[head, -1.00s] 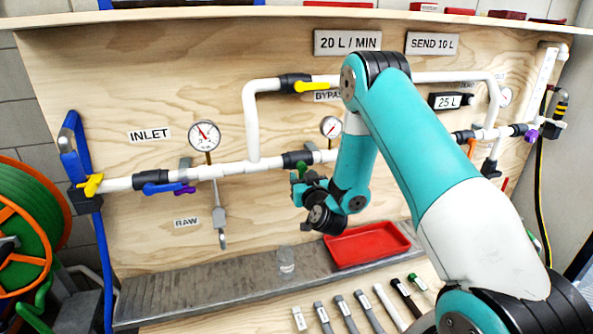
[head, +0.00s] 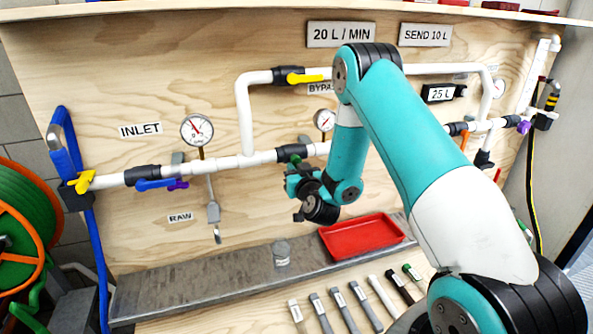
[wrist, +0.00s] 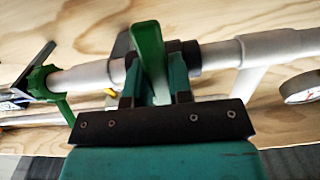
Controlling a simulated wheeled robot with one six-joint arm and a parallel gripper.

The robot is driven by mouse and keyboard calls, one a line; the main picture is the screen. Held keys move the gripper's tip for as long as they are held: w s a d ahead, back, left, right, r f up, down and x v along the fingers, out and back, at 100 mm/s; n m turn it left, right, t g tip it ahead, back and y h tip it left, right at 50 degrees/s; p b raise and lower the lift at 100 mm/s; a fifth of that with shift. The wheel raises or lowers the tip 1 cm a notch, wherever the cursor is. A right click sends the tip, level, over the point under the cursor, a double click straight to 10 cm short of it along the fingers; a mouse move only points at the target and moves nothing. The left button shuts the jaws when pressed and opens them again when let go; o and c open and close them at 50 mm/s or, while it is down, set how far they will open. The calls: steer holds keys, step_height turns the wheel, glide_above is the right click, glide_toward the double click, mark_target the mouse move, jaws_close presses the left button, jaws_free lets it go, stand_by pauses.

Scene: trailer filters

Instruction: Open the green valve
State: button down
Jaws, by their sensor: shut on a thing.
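The green valve's handle (wrist: 150,55) stands between my gripper's two fingers in the wrist view, lying across the grey-white pipe. My gripper (wrist: 154,84) is shut on it, with a finger on each side. In the head view my gripper (head: 297,166) is at the middle of the pipe run, at the valve body (head: 291,152). The arm and wrist hide most of the green handle there.
A gauge (head: 323,120) is close to the right of my gripper, another gauge (head: 197,130) farther left. A yellow-handled bypass valve (head: 303,77) is above. A red tray (head: 361,237) and a metal ledge (head: 190,283) lie below. A second green part (wrist: 40,83) shows in the wrist view.

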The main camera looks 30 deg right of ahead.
mark_target(284, 157)
steer(key=m, duration=0.2)
steer(key=a+m, duration=0.1)
steer(key=m, duration=0.1)
steer(key=shift+w+r+p, duration=0.1)
steer(key=shift+r+p, duration=0.05)
steer(key=shift+p, duration=0.25)
steer(key=m, duration=0.4)
steer(key=a+r+m, duration=0.1)
steer(key=m, duration=0.4)
steer(key=r+m, duration=0.1)
steer(key=m, duration=0.3)
steer(key=shift+w+a+p, duration=0.2)
steer(key=shift+a+p, duration=0.05)
steer(key=shift+p, duration=0.05)
steer(key=shift+r+m, duration=0.1)
steer(key=shift+m, duration=0.3)
steer(key=c, duration=1)
jaws_free()
steer(key=shift+r, duration=0.1)
